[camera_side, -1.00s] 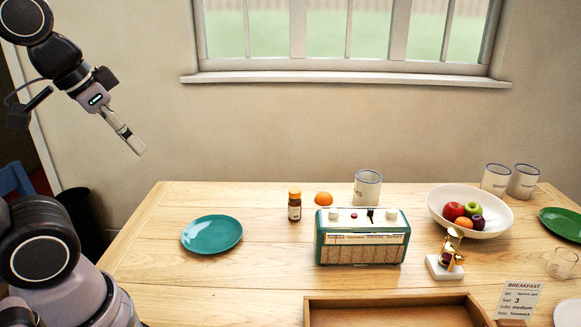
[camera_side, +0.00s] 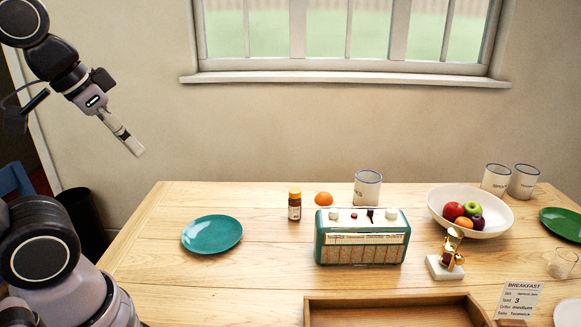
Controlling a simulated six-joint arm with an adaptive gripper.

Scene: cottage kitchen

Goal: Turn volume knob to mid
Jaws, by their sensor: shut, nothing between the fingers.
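A green and cream radio (camera_side: 361,252) stands upright on the wooden table. On its top are a white knob at the left (camera_side: 333,214), a white knob at the right (camera_side: 391,213), a small red button (camera_side: 354,215) and a dark upright piece (camera_side: 371,214). Which knob is the volume knob, and where either one points, is too small to tell. My gripper (camera_side: 137,149) is shut and empty. It hangs in the air at the upper left, well apart from the radio, above and beyond the table's left end.
A teal plate (camera_side: 212,233), a brown bottle (camera_side: 294,205), an orange (camera_side: 323,198) and a canister (camera_side: 367,188) surround the radio. A fruit bowl (camera_side: 490,219) and a gold-coloured object on a white base (camera_side: 445,267) stand to its right. A wooden tray (camera_side: 390,300) lies in front.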

